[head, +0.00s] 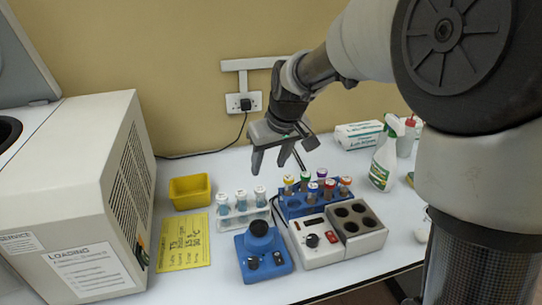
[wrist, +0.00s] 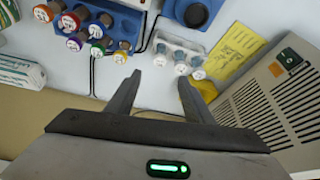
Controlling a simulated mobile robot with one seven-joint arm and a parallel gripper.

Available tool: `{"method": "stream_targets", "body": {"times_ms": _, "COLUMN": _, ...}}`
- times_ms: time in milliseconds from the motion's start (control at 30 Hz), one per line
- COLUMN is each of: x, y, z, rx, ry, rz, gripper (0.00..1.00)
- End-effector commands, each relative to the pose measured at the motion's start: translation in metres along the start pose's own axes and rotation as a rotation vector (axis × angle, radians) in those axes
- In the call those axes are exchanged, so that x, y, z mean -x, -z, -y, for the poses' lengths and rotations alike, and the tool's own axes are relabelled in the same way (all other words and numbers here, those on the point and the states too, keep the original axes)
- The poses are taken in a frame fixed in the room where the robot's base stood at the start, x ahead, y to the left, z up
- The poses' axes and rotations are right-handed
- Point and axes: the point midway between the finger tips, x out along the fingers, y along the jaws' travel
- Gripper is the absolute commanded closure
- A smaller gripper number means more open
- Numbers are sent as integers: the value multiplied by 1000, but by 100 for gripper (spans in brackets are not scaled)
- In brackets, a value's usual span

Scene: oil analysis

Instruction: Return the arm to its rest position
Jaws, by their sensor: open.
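My gripper (head: 279,158) is open and empty in the head view, held in the air above the back of the table, behind the tube racks. Its two fingers point downward and stand apart. In the wrist view my gripper (wrist: 155,90) shows both fingers spread with nothing between them. My arm comes in from the right of the head view and reaches across to the middle.
A blue rack (head: 291,208) holds several capped tubes; a clear rack (head: 234,217) holds 3 white-capped tubes. A blue mixer (head: 263,253), a heating block (head: 324,240), a yellow bin (head: 190,192) and a spray bottle (head: 384,160) stand around. A large white machine (head: 75,190) fills the left.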

Motion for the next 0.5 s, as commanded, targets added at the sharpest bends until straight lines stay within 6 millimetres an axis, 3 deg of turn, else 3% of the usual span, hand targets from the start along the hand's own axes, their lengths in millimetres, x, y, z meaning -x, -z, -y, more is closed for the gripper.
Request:
{"method": "stream_targets", "body": {"times_ms": 267, "x": 35, "y": -4, "z": -2, "rx": -10, "ry": -11, "rz": -4, "gripper": 53}}
{"method": "stream_targets", "body": {"times_ms": 367, "x": 69, "y": -20, "z": -7, "rx": -42, "ry": -40, "rz": -10, "gripper": 53}}
{"method": "stream_targets", "body": {"times_ms": 500, "x": 138, "y": -67, "z": -14, "rx": -132, "ry": -105, "rz": -28, "gripper": 53}}
